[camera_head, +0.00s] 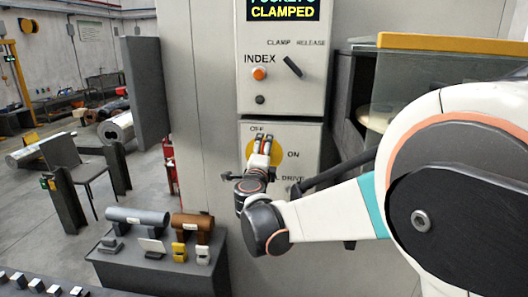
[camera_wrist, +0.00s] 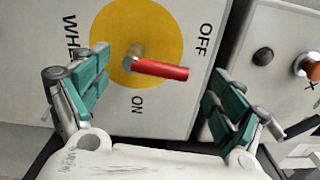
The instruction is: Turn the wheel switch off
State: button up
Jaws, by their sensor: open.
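The wheel switch has a yellow round plate (camera_head: 254,153) on the lower grey panel, with OFF above and ON to its right. In the wrist view, the yellow plate (camera_wrist: 112,40) carries a red bar handle (camera_wrist: 160,69) on a brass-coloured hub. There the handle points right, between the OFF and ON labels. My gripper (camera_head: 263,147) is in front of the plate and hides part of it and the handle in the head view. In the wrist view, my gripper (camera_wrist: 160,98) is open, its teal fingers wide apart on either side of the handle, with nothing between them touching.
Above is a panel with an orange INDEX button (camera_head: 259,73) and a black clamp lever (camera_head: 292,66). A low dark bench (camera_head: 150,272) with cylinders and small blocks stands at lower left. A clear, yellow-topped guard (camera_head: 440,45) is at right, behind my arm.

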jog(key=s, duration=0.8)
jog(key=shift+s+a, duration=0.15)
jog(key=shift+s, duration=0.1)
